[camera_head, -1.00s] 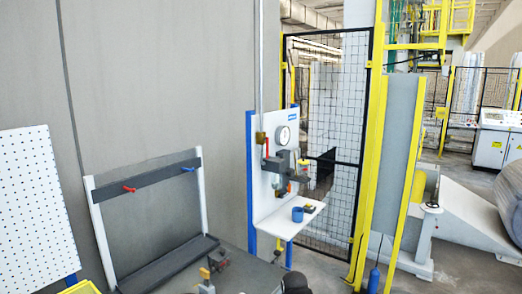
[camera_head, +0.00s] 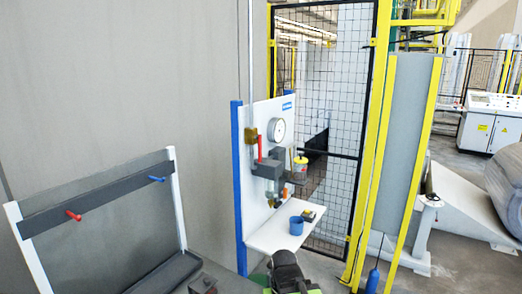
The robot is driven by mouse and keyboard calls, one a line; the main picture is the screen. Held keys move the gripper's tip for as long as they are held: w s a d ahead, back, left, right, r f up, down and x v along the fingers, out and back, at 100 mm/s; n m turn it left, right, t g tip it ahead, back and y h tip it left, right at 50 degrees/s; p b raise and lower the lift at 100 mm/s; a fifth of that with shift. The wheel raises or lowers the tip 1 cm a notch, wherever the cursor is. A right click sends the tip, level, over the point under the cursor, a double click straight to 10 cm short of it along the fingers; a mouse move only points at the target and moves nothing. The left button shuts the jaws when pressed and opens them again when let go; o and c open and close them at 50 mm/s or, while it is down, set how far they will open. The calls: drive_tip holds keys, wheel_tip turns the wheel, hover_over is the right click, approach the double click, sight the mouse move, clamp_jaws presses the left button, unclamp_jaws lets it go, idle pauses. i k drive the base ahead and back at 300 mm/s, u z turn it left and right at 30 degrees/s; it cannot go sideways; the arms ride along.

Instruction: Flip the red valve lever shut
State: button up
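The red valve lever (camera_head: 260,148) stands upright beside the brass valve body (camera_head: 251,134) on the vertical pipe (camera_head: 250,70). It is on the left part of the white panel (camera_head: 243,185), left of the round gauge (camera_head: 278,131). A dark part of my arm, apparently my gripper (camera_head: 287,268), shows at the bottom centre with green bits beside it. It is well below the lever and apart from it. Its fingers cannot be made out, so I cannot tell whether it is open or shut.
A dark grey block (camera_head: 268,167) sits just below the lever. A white shelf (camera_head: 268,238) juts out under the panel and holds a blue cup (camera_head: 296,225). A rack (camera_head: 100,190) with red and blue handles stands left. A mesh fence (camera_head: 335,100) is behind on the right.

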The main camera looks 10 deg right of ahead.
sight(257, 136)
drive_tip(key=u, duration=0.8)
drive_tip(key=k, duration=0.15)
drive_tip(key=u, duration=0.2)
drive_tip(key=i, duration=0.5)
drive_tip(key=u, duration=0.1)
